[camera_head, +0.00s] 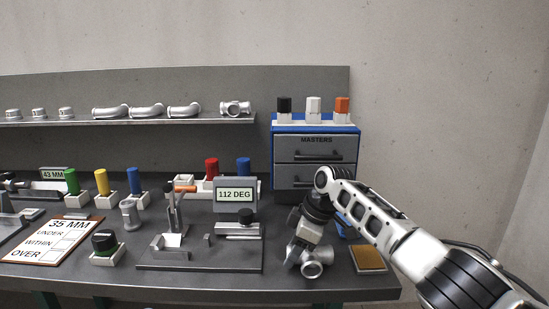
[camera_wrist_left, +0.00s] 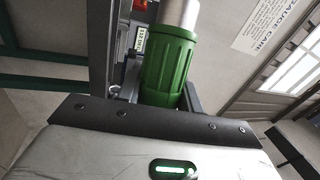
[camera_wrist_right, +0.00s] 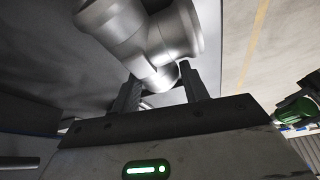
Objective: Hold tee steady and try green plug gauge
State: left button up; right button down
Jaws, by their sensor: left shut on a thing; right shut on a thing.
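My right gripper (camera_head: 308,240) is shut on a grey metal tee (camera_head: 312,264) just above the front right of the bench. In the right wrist view the tee (camera_wrist_right: 150,35) sits between the fingertips of the right gripper (camera_wrist_right: 162,88), its branches pointing away from the palm. My left gripper (camera_wrist_left: 162,90) is shut on the green handle of a plug gauge (camera_wrist_left: 170,65), whose silver end points away from the palm. The left gripper is out of the head view. Another green-topped plug (camera_head: 71,182) stands in a white block at the left of the bench.
An angle gauge fixture (camera_head: 200,264) reading 112 DEG stands left of the tee. A tan pad (camera_head: 369,259) lies right of it. The blue MASTERS drawer unit (camera_head: 315,176) stands behind. A 35 MM board (camera_head: 52,240) lies at the left. A green object (camera_wrist_right: 297,110) shows in the right wrist view.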

dwell(0.9)
pick_arm(q)
jog(key=shift+w+a+y, duration=0.1)
jog(key=shift+w+y, duration=0.2)
jog(key=shift+y, duration=0.1)
jog(key=w+d+f+m+g, duration=0.2)
jog(key=w+d+f+g, duration=0.6)
jog(key=w+f, duration=0.15)
jog(key=s+d+m+g+h, duration=0.2)
jog(key=d+m+g+h, duration=0.1)
jog(key=d+m, duration=0.3)
jog(key=s+d+m+g+h, duration=0.3)
jog(key=d+m, duration=0.2)
jog(key=d, duration=0.3)
jog(key=w+d+r+m+g, duration=0.1)
jog(key=d+r+m+g, duration=0.1)
jog(key=d+r+m, duration=0.3)
jog(key=shift+w+d+g, duration=0.3)
jog(key=shift+w+g, duration=0.05)
jog(key=shift+g, duration=0.05)
jog(key=shift+a, duration=0.1)
